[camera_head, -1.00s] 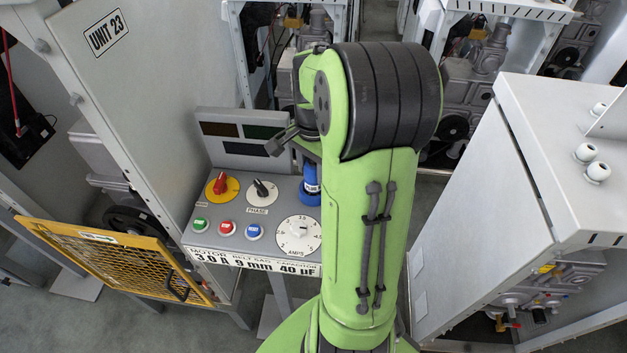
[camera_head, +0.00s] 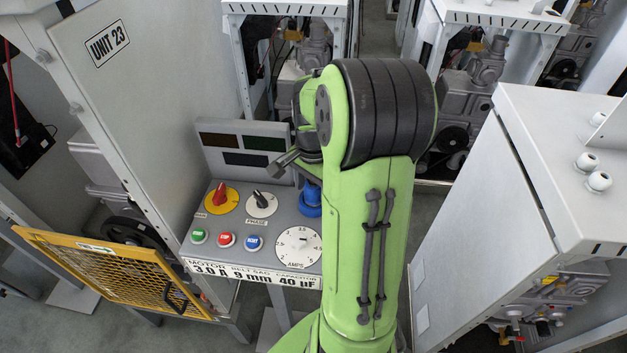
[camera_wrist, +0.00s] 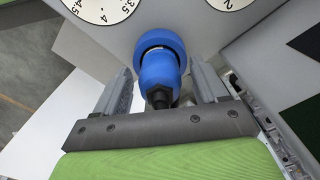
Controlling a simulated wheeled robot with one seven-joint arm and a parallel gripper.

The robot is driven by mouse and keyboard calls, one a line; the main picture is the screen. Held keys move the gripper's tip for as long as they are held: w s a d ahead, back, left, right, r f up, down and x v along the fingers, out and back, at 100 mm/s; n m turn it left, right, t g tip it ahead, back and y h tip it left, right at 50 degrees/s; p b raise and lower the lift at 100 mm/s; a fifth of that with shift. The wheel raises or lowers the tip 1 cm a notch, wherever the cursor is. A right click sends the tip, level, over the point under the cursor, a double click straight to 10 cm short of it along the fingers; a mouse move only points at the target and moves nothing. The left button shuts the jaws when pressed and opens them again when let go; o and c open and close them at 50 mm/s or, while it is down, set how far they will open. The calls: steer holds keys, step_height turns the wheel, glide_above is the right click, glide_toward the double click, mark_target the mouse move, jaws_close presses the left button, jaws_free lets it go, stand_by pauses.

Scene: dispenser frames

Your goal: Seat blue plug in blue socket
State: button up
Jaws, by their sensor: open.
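The blue plug (camera_wrist: 158,72) is a blue cylinder with a dark cable end, in the middle of the wrist view. It stands at the blue socket (camera_wrist: 161,38), whose ring shows just behind it on the grey panel. A dark gap shows between plug and ring, and I cannot tell how deep the plug sits. My gripper (camera_wrist: 160,74) is open, with one finger on each side of the plug and visible space beside it. In the head view the plug (camera_head: 312,193) and the socket ring (camera_head: 307,210) are partly hidden behind my green arm.
The grey control panel (camera_head: 270,232) carries a red knob (camera_head: 220,194), a black-pointer knob (camera_head: 261,203), coloured buttons and an amps dial (camera_head: 298,247). A yellow mesh guard (camera_head: 105,275) is at lower left. Tall grey cabinets stand on both sides.

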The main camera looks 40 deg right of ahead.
step_height(320, 180, up, 12)
steer(key=shift+r+p, duration=0.1)
steer(key=shift+p, duration=1.05)
steer(key=s+a+r+n+t, duration=0.1)
steer(key=s+a+n+t, duration=0.1)
steer(key=s+a+n, duration=0.3)
steer(key=s+a+r+n+t, duration=0.1)
steer(key=s+a+n+t, duration=0.2)
steer(key=a+n, duration=0.9)
steer(key=s+a, duration=0.3)
steer(key=shift+t, duration=0.3)
